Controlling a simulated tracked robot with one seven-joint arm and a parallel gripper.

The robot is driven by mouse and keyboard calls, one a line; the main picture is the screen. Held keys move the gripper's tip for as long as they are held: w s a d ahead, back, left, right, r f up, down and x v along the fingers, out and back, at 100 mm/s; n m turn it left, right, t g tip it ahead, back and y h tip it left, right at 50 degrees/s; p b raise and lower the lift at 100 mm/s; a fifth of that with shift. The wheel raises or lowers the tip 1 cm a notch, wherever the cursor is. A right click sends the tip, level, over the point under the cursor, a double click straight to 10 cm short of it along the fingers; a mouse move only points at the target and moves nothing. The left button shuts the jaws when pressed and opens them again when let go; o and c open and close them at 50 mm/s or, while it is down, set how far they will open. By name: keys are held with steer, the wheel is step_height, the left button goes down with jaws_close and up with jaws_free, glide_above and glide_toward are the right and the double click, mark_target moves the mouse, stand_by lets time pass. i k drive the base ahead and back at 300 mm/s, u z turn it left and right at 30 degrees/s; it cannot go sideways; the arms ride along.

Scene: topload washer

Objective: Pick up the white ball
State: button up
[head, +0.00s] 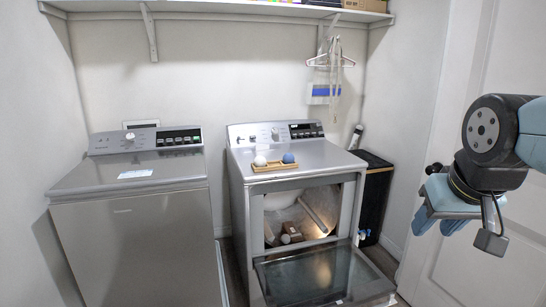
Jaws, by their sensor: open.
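A white ball (260,161) sits at the left end of a small wooden tray (274,168) on top of the right-hand machine. A blue ball (288,158) sits at the tray's right end. My gripper (438,224) is at the right side of the head view, pointing down, open, with nothing seen between its fingers. It is well apart from the tray and the balls, in front of the white door.
The right-hand machine (238,190) has its front door (310,275) folded down, with a few small items inside. A closed washer (135,235) stands at left. A dark bin (374,200) stands at right. A shelf (230,13) and hangers (330,60) are above.

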mark_target(259, 162)
steer(key=u, duration=0.05)
steer(key=i, duration=1.95)
steer(key=u, duration=0.2)
